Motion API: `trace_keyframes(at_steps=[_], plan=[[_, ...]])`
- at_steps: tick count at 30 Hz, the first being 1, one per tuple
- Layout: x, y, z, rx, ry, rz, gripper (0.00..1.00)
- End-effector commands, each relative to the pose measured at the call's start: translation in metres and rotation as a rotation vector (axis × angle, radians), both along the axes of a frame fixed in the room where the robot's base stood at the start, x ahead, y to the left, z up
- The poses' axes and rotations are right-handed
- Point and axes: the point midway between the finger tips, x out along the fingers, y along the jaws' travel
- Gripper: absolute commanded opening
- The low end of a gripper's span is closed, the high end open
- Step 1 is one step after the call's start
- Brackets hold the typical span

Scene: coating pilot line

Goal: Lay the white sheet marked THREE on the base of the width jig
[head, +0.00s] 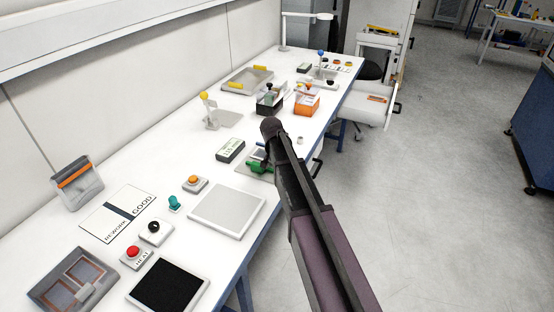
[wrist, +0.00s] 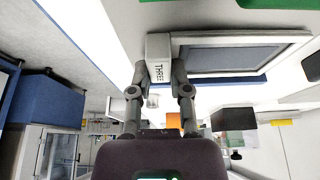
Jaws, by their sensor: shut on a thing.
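My gripper (wrist: 160,78) is shut on the white sheet marked THREE (wrist: 159,47), whose lettered end lies between the two fingers in the wrist view. A pale-framed grey panel (wrist: 235,58) lies right beside it; I cannot tell whether they touch. In the head view my dark arm reaches over the bench, its end beside a green-and-grey device (head: 260,168) that looks like the width jig. The arm partly covers this device, and its base is only partly seen. The sheet cannot be made out in the head view.
A dark display box (head: 230,151) stands left of the device. A pale square plate (head: 227,212), an orange button (head: 195,183) and a teal knob (head: 174,203) are nearer. Black and orange bins (head: 306,104) stand beyond. The bench's right edge is close to the arm.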

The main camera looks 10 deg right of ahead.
Motion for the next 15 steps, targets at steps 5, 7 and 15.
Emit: trace_keyframes(at_steps=[5, 7, 15], plan=[[0.0000, -0.0003, 0.0006, 0.000, 0.000, 0.000, 0.00], [0.0000, -0.0003, -0.0005, 0.000, 0.000, 0.000, 0.00], [-0.0001, -0.0004, -0.0021, 0.000, 0.000, -0.001, 0.59]])
